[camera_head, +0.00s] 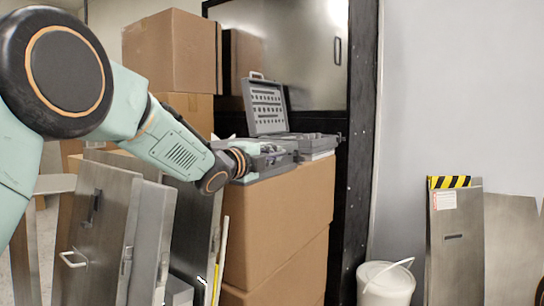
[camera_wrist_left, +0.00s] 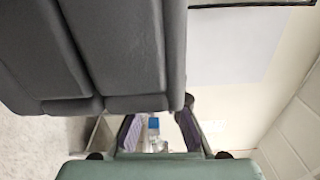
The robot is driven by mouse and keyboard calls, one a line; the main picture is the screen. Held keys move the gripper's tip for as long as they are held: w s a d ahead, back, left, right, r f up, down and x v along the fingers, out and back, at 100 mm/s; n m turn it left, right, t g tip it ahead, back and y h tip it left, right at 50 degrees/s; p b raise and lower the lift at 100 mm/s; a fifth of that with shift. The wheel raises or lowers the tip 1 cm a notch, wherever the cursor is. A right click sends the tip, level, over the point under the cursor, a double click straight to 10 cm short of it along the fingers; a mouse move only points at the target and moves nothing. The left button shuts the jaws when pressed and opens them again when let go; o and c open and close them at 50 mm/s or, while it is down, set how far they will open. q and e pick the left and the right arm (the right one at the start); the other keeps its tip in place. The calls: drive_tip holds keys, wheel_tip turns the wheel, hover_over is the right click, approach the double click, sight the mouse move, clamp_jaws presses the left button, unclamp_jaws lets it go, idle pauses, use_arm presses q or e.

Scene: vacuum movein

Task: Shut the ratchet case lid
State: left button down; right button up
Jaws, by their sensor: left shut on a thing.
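The grey ratchet case stands open on a stack of cardboard boxes in the head view. Its lid (camera_head: 266,107) is raised upright, with rows of dark and light shapes on its inner face. Its base (camera_head: 312,142) lies flat. My left gripper (camera_head: 243,162) is at the near left of the case, by a lower grey case-like part (camera_head: 272,160). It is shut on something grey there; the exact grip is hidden. In the left wrist view a large dark grey slab (camera_wrist_left: 110,45) fills the upper left, above my left gripper's fingers (camera_wrist_left: 160,128). My right gripper is not in view.
Cardboard boxes (camera_head: 285,215) support the case. More boxes (camera_head: 172,52) stand behind my left arm, and a metal cabinet (camera_head: 300,45) is behind. Metal panels (camera_head: 105,225) lean at left. A white bucket (camera_head: 386,285) and leaning panels (camera_head: 457,245) are at right.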

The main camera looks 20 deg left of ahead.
use_arm(q)
drive_tip(key=shift+f, duration=0.3)
drive_tip(key=c, duration=1.4)
unclamp_jaws()
drive_tip(key=shift+w, duration=0.1)
drive_tip(key=shift+s+r, duration=0.1)
drive_tip(key=shift+s, duration=0.1)
drive_tip(key=v, duration=1.1)
drive_tip(key=shift+s+a, duration=0.15)
drive_tip(key=shift+s, duration=0.2)
